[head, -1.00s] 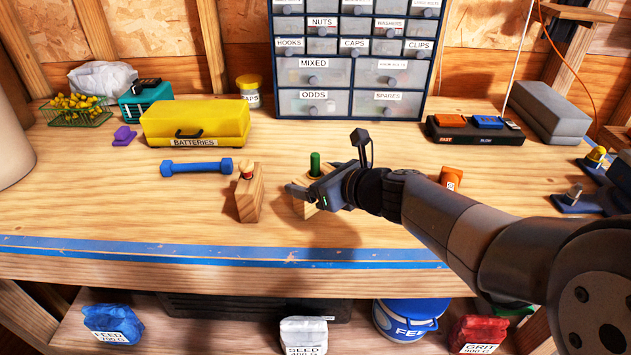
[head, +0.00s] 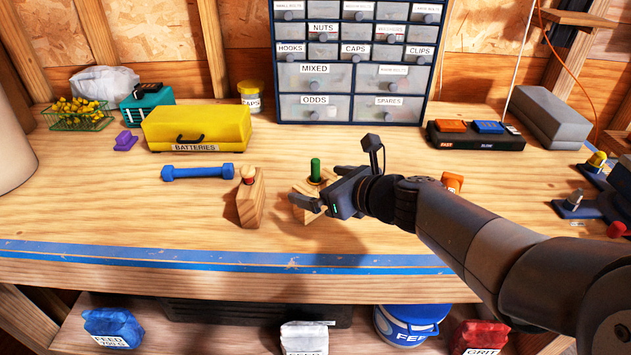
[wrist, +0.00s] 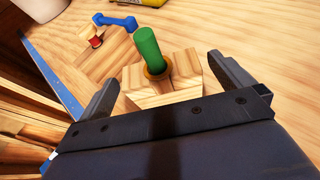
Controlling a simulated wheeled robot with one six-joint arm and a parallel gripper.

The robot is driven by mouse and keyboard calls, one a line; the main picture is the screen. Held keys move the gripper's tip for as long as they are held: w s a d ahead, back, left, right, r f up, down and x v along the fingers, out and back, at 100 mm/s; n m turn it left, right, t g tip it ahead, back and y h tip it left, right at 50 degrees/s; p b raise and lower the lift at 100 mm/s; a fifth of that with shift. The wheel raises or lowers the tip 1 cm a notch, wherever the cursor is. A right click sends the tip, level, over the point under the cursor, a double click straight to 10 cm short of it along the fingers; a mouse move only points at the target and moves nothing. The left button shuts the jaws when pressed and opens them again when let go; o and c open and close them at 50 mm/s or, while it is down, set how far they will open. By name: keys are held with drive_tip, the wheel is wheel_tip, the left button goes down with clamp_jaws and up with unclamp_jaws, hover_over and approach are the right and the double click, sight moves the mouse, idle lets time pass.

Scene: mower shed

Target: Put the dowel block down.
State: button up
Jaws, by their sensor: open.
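The dowel block, a pale wooden block (head: 302,190) with a green dowel (head: 315,170) upright in it, stands on the bench. In the wrist view the block (wrist: 165,85) and its green dowel (wrist: 148,50) lie between my fingers, with a gap at each side. My gripper (head: 312,198) is open around the block and partly hides it in the head view.
A blue dumbbell (head: 198,172) lies left of the blocks. A yellow batteries case (head: 197,128) and a drawer cabinet (head: 353,75) stand behind. Blue tape (head: 200,256) runs along the front edge. The bench in front of the blocks is clear.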

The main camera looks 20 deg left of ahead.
drive_tip(key=p+v, duration=0.1)
drive_tip(key=v, duration=0.8)
drive_tip(key=shift+d+r, duration=0.15)
drive_tip(key=shift+d, duration=0.2)
drive_tip(key=shift+s+a, duration=0.1)
idle(0.6)
drive_tip(key=b+x, duration=0.1)
drive_tip(key=x, duration=1.1)
drive_tip(key=shift+a, duration=0.1)
drive_tip(key=shift+s+r+p, duration=0.1)
drive_tip(key=shift+r+p, duration=0.3)
drive_tip(key=shift+r, duration=1.05)
drive_tip(key=shift+f, duration=0.1)
